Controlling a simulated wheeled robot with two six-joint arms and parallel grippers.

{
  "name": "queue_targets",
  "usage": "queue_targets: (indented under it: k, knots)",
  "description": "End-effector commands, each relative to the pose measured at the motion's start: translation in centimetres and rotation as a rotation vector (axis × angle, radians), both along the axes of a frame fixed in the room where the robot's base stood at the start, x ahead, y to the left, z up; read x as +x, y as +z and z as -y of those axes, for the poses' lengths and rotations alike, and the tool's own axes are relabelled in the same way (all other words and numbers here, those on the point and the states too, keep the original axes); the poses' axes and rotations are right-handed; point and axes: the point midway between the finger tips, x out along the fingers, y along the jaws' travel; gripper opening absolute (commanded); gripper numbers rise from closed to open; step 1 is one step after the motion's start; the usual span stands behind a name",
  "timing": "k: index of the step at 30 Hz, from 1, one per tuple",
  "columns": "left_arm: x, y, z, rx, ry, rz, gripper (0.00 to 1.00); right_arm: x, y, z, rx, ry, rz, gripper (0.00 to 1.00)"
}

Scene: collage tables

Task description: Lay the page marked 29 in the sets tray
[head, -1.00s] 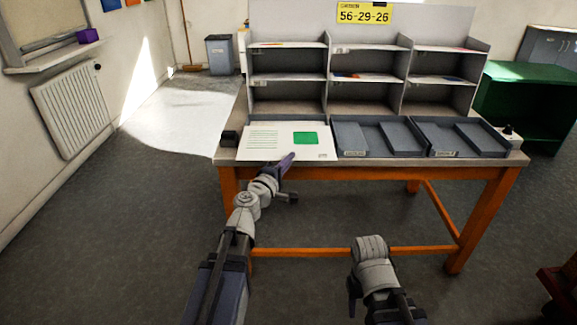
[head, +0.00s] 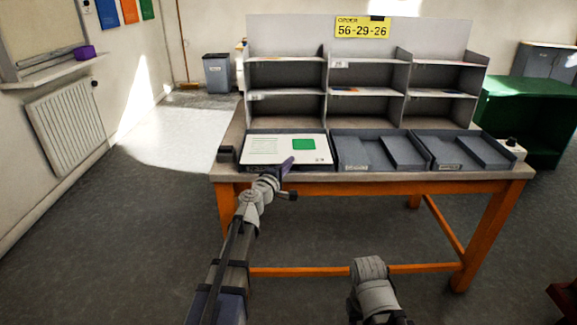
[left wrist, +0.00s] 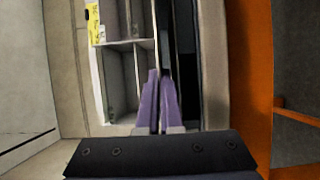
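A white page (head: 262,148) with lines of print and a green block lies nearly flat over the leftmost dark tray (head: 290,132) on the table. Its small mark at the lower right is too small to read. My left gripper (head: 288,163) is at the page's front edge, its purple fingers close together on it. In the left wrist view the left gripper's fingers (left wrist: 158,100) are almost touching; the page is hard to make out there. Two more trays, the middle one (head: 350,165) and the right one (head: 445,165), look empty. Their labels are unreadable. My right gripper is not visible.
A grey shelf rack (head: 362,80) stands behind the trays, with a yellow order card (head: 362,28) reading 56-29-26. A small dark block (head: 227,154) sits at the table's left end and a white device (head: 512,149) at its right.

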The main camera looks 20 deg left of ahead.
Motion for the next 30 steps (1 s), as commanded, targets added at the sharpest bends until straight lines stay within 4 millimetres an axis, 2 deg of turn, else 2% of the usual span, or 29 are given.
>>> queue_targets:
  k: [2,11,21,30]
  knots:
    - [0.01,-0.95,-0.03,0.0,0.0,0.0,0.0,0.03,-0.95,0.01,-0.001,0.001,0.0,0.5]
    - [0.01,-0.92,-0.03,0.0,-0.001,0.0,0.0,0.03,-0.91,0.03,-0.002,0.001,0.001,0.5]
    - [0.01,-0.92,-0.02,0.0,-0.001,0.0,0.38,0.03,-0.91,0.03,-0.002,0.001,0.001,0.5]
    - [-0.16,-0.92,-0.04,0.0,-0.001,0.0,0.38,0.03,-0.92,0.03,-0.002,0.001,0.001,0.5]
